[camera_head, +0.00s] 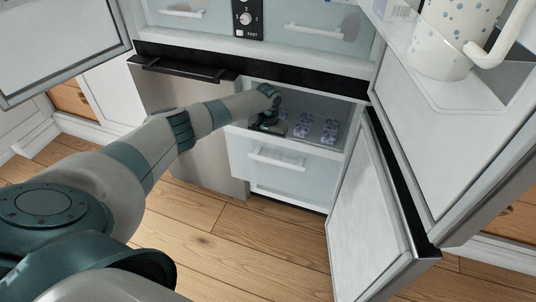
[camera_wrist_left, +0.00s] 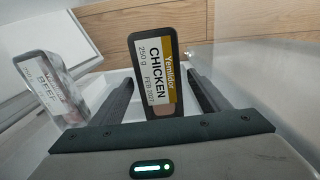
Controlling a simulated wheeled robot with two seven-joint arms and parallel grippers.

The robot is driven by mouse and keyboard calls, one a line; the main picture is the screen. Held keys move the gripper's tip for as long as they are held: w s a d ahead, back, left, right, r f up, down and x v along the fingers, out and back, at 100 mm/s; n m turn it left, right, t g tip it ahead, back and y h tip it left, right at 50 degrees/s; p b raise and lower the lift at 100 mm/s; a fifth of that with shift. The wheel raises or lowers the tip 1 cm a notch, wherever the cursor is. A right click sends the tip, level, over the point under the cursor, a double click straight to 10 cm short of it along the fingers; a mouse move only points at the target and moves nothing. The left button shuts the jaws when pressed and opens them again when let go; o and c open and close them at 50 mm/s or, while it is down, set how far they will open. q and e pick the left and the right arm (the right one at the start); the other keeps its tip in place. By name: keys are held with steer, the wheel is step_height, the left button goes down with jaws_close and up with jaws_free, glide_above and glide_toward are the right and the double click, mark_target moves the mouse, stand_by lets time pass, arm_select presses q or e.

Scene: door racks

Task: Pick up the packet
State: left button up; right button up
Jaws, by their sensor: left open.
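A packet labelled "CHICKEN 250 g" (camera_wrist_left: 155,72) stands upright in the left wrist view, between the two fingers of my left gripper (camera_wrist_left: 162,90). The fingers are apart, with a visible gap on each side of the packet. A second packet labelled "BEEF" (camera_wrist_left: 60,85) stands tilted to the left, outside the left finger. In the head view my left gripper (camera_head: 268,122) reaches into the lower compartment above the open drawer (camera_head: 290,160). Several small bluish packets (camera_head: 330,131) stand in the drawer to its right. My right gripper is not in view.
The lower door (camera_head: 375,205) stands open to the right of the drawer. An upper door shelf (camera_head: 480,85) holds a spotted white jug (camera_head: 450,38). A dark-handled front (camera_head: 180,68) is left of the drawer. Wooden floor (camera_head: 235,245) is clear in front.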

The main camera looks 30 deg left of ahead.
arm_select(q)
steer(key=shift+c, duration=0.2)
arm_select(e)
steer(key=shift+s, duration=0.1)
arm_select(q)
steer(key=c, duration=1.3)
steer(key=shift+o, duration=0.2)
